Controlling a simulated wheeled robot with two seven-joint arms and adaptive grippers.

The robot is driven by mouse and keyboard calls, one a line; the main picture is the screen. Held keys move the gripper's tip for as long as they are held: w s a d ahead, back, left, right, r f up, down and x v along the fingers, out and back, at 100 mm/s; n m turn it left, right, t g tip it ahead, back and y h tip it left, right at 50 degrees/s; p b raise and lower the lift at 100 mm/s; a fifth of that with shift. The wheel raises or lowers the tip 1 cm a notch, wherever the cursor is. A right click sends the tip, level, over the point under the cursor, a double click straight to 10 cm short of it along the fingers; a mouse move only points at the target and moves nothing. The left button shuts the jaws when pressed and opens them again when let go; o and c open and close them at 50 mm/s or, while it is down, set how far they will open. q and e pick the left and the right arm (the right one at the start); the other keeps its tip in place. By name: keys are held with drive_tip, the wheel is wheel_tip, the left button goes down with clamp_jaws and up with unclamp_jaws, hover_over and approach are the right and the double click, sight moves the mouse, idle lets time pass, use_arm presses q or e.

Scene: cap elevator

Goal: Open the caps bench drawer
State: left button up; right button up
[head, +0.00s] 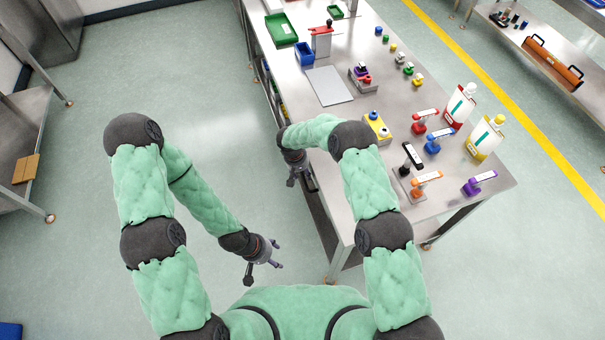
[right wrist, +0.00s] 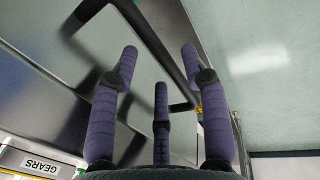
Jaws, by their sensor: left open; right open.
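In the head view the steel bench (head: 322,190) stands at the right, and its drawer front is mostly hidden from above. My right gripper (head: 299,178) is at the bench's near left side, below the top. In the right wrist view a black bar handle (right wrist: 152,45) crosses in front of a grey metal panel (right wrist: 60,65). My right gripper (right wrist: 160,66) is open, with its fingers spread around the bar; I cannot tell if they touch it. I cannot tell whether the drawer is shut. My left gripper (head: 264,262) is open and empty over the floor.
A GEARS label (right wrist: 42,163) shows at the lower left of the right wrist view. The bench top holds a green tray (head: 281,29), a blue bin (head: 304,54), white bottles (head: 460,104) and several small coloured parts. The floor left of the bench is clear.

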use_arm(q)
drive_tip(key=shift+f, duration=0.1)
use_arm(e)
drive_tip(key=shift+d+f, duration=0.1)
drive_tip(key=shift+f, duration=0.35)
clamp_jaws()
